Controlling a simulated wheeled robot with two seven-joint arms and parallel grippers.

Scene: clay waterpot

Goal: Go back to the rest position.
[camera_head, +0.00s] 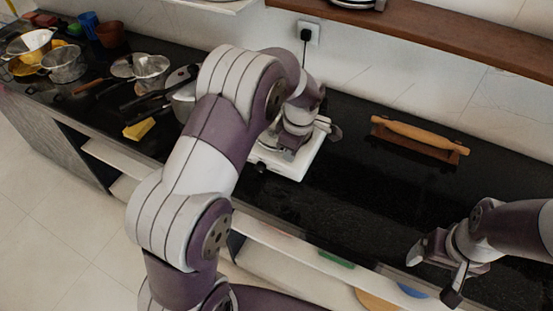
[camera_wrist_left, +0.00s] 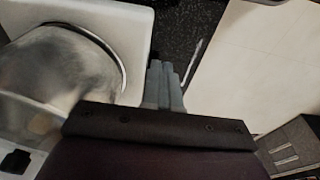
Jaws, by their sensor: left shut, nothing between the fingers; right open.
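My left gripper (camera_head: 287,152) hangs over the white hot plate (camera_head: 288,172), in front of the wall socket. In the left wrist view its fingers (camera_wrist_left: 165,84) are together with nothing between them. They show beside the white hot plate and a round metal vessel (camera_wrist_left: 55,75) on it, apart from the vessel in the picture. In the head view my left arm and gripper hide most of that vessel. My right gripper (camera_head: 436,272) is at the lower right over the front of the black counter. Its fingers are spread wide and empty.
A rolling pin (camera_head: 418,135) lies on a wooden stand at the back right of the black counter (camera_head: 350,195). Metal pots, a pan (camera_head: 150,72) and a yellow sponge (camera_head: 139,129) are at the left. A wooden shelf (camera_head: 440,38) runs above. The counter's middle right is clear.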

